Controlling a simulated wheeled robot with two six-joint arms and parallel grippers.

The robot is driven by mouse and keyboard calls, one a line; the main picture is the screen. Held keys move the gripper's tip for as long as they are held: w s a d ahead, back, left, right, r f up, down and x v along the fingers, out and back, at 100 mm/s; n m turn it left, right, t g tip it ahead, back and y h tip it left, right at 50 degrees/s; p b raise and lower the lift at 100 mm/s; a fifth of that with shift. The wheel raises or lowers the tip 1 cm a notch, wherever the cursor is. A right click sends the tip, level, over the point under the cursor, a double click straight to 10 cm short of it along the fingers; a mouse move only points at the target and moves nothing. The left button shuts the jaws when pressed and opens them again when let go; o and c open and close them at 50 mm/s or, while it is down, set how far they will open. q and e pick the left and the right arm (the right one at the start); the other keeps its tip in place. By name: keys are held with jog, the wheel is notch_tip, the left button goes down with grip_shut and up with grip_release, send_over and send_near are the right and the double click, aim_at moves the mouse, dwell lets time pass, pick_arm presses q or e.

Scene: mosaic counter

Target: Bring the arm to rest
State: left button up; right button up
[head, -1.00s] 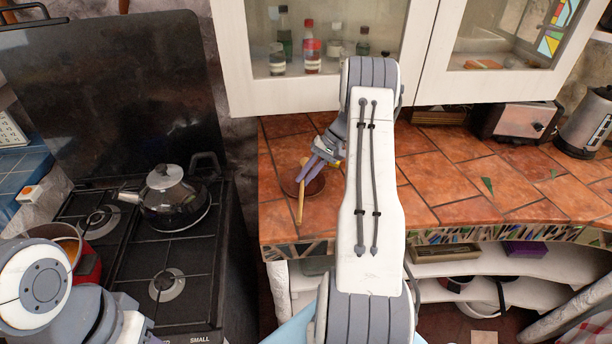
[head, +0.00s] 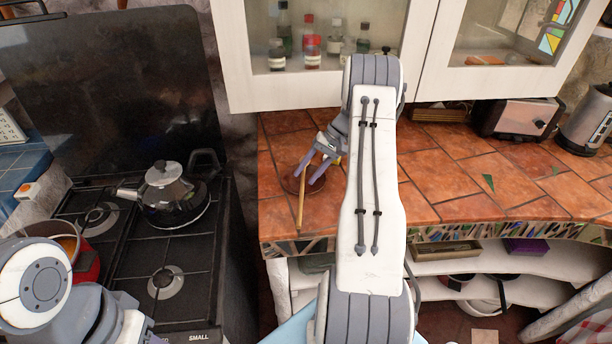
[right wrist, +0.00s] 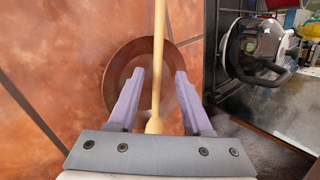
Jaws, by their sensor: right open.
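My right gripper (head: 305,179) is over the tiled counter, left of my white forearm, with its two purple fingers apart. In the right wrist view the open fingers (right wrist: 158,75) stand on either side of a pale wooden stick (right wrist: 158,50), with gaps on both sides. The stick (head: 299,212) lies across a round brown dish (head: 290,184). The dish also shows in the right wrist view (right wrist: 116,78), partly behind the fingers. My left arm shows at the lower left, but its gripper is out of the picture.
A kettle (head: 165,194) and a red pot (head: 86,262) stand on the black stove (head: 120,268). A white cabinet (head: 425,75) hangs above the tiled counter (head: 445,190). A toaster (head: 515,119) stands at the back right. The counter right of my forearm is mostly clear.

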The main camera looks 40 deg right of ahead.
jog(key=b+v, duration=0.1)
jog(key=v, duration=0.8)
jog(key=shift+b, duration=0.35)
jog(key=shift+r, duration=0.2)
jog(key=w+a+r+n+g+h, duration=0.1)
jog(key=w+a+r+n, duration=0.1)
jog(key=a, duration=0.8)
jog(key=w+a+r+n+g+h, duration=0.1)
jog(key=a+r+n+g, duration=0.15)
jog(key=a, duration=0.65)
jog(key=s+a+r+n+h, duration=0.15)
jog(key=s+a, duration=0.25)
jog(key=a, duration=0.5)
jog(key=s+a+r+n+h, duration=0.15)
jog(key=s+a, duration=0.25)
jog(key=a, duration=0.4)
jog(key=s+a+f+n, duration=0.1)
jog(key=s+a+n, duration=0.3)
jog(key=s, duration=0.6)
jog(key=s+a+f+n+t+h, duration=0.1)
jog(key=s+a+n, duration=0.3)
jog(key=s, duration=0.6)
jog(key=shift+f, duration=0.2)
